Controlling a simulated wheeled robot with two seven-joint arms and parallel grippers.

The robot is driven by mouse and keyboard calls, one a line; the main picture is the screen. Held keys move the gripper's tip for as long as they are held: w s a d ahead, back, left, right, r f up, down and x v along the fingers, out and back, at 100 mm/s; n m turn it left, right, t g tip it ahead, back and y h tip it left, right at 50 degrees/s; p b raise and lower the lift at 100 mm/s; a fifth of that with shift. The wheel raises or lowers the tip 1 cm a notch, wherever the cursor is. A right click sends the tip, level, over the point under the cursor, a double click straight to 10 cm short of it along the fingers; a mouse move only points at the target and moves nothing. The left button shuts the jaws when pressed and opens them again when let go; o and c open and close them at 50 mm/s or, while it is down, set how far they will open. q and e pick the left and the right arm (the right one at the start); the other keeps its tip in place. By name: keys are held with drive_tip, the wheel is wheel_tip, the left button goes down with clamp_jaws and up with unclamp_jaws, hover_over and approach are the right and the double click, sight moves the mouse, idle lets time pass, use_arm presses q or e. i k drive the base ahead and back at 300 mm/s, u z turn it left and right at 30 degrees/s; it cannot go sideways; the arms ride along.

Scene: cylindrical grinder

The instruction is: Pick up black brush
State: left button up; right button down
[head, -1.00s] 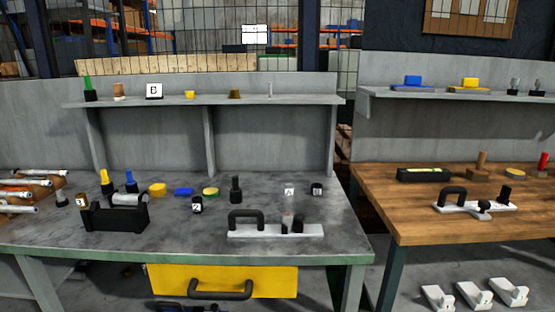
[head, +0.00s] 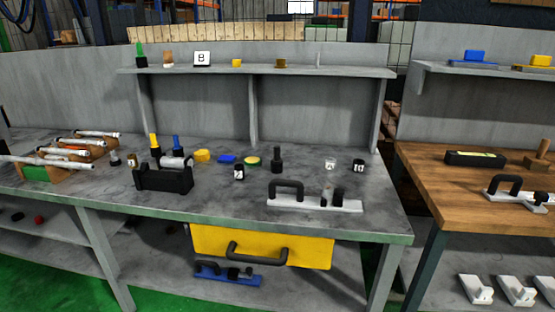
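An all-black upright piece (head: 276,160), with a thin handle on a wider base, stands on the grey bench toward the back, right of the green-and-yellow round piece (head: 252,162). It looks like the black brush, but it is too small to be sure. Similar upright pieces with black bases stand to its left, one with a yellow handle (head: 154,143) and one with a blue handle (head: 176,145). Another with a green handle (head: 139,52) is on the shelf. Neither of my grippers is in view.
The grey bench (head: 330,225) holds a black open-top holder (head: 165,180), a white plate with a black handle (head: 310,203) and several small blocks. A yellow drawer (head: 300,247) is below. A wooden table (head: 425,180) stands right.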

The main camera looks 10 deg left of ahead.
sight(276, 160)
drive_tip(key=z, duration=0.05)
drive_tip(key=k, duration=1.15)
drive_tip(key=u, duration=0.9)
drive_tip(key=i, duration=1.25)
drive_tip(key=z, duration=0.85)
